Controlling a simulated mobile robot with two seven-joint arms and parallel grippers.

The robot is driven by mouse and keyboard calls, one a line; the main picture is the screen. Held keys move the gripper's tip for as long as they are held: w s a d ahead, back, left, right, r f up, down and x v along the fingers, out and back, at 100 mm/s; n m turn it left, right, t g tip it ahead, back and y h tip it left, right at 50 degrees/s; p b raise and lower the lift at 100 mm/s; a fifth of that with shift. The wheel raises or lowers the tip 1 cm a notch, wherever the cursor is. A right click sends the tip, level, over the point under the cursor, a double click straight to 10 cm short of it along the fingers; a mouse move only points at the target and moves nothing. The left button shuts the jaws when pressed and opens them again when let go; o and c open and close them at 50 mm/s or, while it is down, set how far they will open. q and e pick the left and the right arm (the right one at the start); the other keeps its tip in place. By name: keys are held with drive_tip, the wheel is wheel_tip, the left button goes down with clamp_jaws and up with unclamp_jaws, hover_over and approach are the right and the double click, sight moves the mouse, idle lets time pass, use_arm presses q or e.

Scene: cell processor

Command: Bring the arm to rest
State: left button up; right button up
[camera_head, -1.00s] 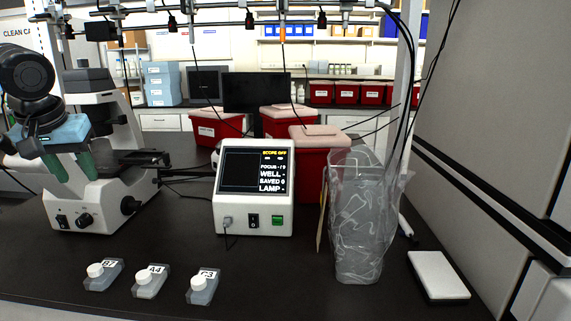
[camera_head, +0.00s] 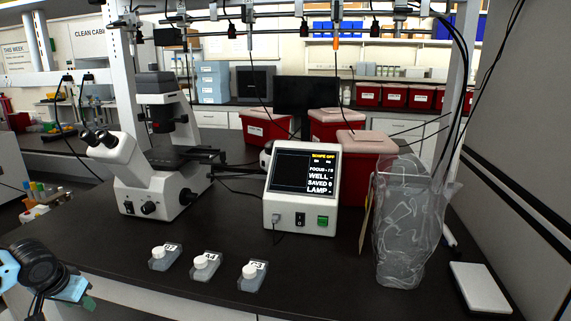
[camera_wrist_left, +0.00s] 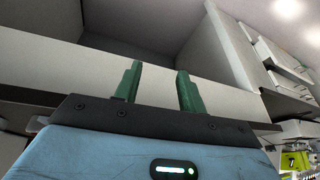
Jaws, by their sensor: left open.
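My left arm shows at the lower left edge of the head view, with its gripper (camera_head: 88,302) low, in front of the bench edge and apart from everything on the bench. In the left wrist view the two green fingers of the left gripper (camera_wrist_left: 158,88) stand apart with nothing between them. Behind them are a pale horizontal panel and a dark recess. My right gripper shows in neither view.
The black bench holds a microscope (camera_head: 150,180), a control box with a screen (camera_head: 302,190), three labelled flasks (camera_head: 206,266), a clear bag (camera_head: 405,225) and a white pad (camera_head: 480,288). Red bins (camera_head: 365,170) stand behind. The bench's front middle is clear.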

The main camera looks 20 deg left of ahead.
use_arm(q)
drive_tip(key=s+d+f+m+h+p, duration=0.1)
drive_tip(key=s+d+f, duration=0.65)
drive_tip(key=f, duration=0.25)
drive_tip(key=s+d+f+m+h+p, duration=0.1)
drive_tip(key=s+d+f+m, duration=0.1)
drive_tip(key=s+d+f, duration=0.6)
drive_tip(key=s+d+f+m+t+h, duration=0.1)
drive_tip(key=s+d+f, duration=0.2)
drive_tip(key=d, duration=0.2)
drive_tip(key=s+d+f+t, duration=0.1)
drive_tip(key=s+d+f, duration=0.2)
drive_tip(key=d, duration=0.3)
drive_tip(key=d+r+t, duration=0.1)
drive_tip(key=d+r, duration=0.1)
drive_tip(key=d, duration=0.6)
drive_tip(key=s+d+r+m+t+h+p, duration=0.1)
drive_tip(key=d+r+t, duration=0.1)
drive_tip(key=d, duration=0.6)
drive_tip(key=shift+s+d+p, duration=0.25)
drive_tip(key=shift+d+p, duration=0.05)
drive_tip(key=shift+d, duration=0.1)
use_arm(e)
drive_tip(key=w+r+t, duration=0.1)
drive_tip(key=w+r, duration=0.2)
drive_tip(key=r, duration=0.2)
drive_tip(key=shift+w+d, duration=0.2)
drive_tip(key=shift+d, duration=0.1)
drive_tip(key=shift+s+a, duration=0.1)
